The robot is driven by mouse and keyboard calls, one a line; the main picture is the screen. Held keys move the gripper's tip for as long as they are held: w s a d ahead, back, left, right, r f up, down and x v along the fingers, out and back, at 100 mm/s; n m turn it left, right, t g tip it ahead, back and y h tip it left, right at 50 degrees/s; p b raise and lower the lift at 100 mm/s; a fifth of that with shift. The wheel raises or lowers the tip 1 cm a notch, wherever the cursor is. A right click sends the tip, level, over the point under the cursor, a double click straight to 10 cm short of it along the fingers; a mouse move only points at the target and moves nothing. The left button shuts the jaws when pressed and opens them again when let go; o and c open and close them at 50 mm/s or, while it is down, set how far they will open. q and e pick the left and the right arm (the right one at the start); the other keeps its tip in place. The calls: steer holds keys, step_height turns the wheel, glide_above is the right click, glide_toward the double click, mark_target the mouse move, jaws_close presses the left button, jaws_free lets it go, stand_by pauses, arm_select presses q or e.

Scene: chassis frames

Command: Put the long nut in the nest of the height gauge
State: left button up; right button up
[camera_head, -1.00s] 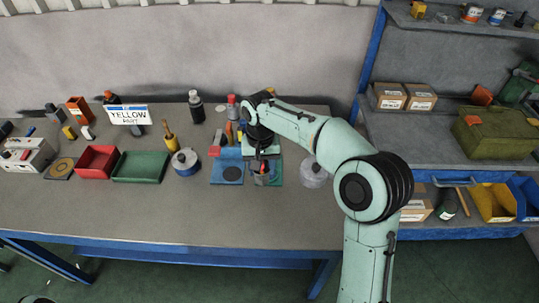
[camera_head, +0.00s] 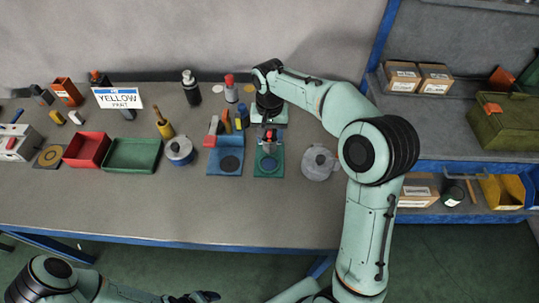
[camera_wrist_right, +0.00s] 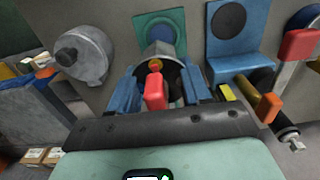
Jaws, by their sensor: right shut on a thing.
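My right gripper (camera_head: 270,143) is over the back part of a green plate (camera_head: 262,170) with a blue round spot. In the right wrist view its blue fingers (camera_wrist_right: 163,88) are closed around a grey, faceted metal piece (camera_wrist_right: 158,48), which appears to be the long nut. A red block (camera_wrist_right: 155,92) with a yellow top shows between the fingers, partly covering the nut. The round spot (camera_wrist_right: 160,33) lies just beyond the nut; contact cannot be judged. The gauge's upright is largely hidden. My left gripper (camera_head: 200,297) is at the bottom edge, its jaws unclear.
A blue plate (camera_head: 224,168) with a dark disc lies left of the green one, with red, yellow and orange pieces behind. A grey round container (camera_head: 320,162) stands close on the right. Red (camera_head: 87,149) and green trays (camera_head: 131,168) lie left. The front of the bench is clear.

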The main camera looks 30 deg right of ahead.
mark_target(269, 142)
steer(key=f, duration=0.4)
steer(key=shift+w, duration=0.25)
step_height(269, 142, down, 6)
steer(key=shift+r+b, duration=0.15)
steer(key=shift+b, duration=0.2)
steer(key=o, duration=1.3)
arm_select(q)
steer(key=shift+s+f, duration=0.3)
steer(key=shift+f, duration=0.2)
arm_select(e)
steer(key=shift+r, duration=0.15)
step_height(269, 142, up, 12)
steer(key=shift+f+p, duration=0.1)
steer(key=shift+p, duration=0.55)
arm_select(q)
steer(key=shift+w+r, duration=0.75)
steer(key=shift+r, duration=0.05)
